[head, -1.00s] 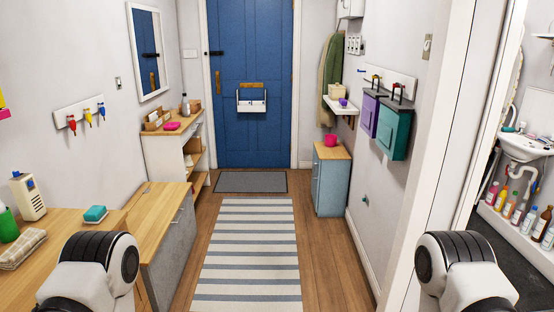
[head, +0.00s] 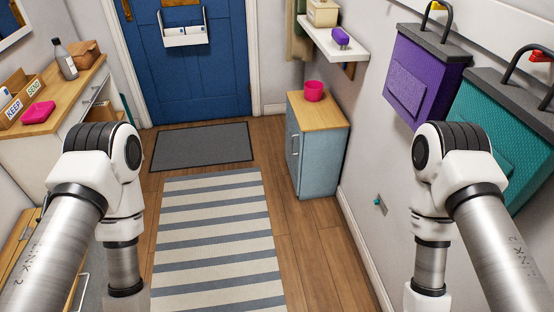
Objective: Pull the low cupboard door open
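A low blue-grey cupboard (head: 318,150) with a wooden top stands against the right wall, ahead of me. Its door (head: 294,154) faces left towards the rug and looks shut. A slim upright metal handle (head: 295,144) shows on the door. Both my arms hang down at the left and right of the head view, well short of the cupboard. Neither gripper shows; both are below the picture.
A pink cup (head: 314,91) stands on the cupboard. A shelf (head: 334,38) juts out above it. Purple (head: 427,75) and teal (head: 484,140) bags hang on the right wall. A drawer unit (head: 62,112) stands left. The striped rug (head: 216,235) between is clear.

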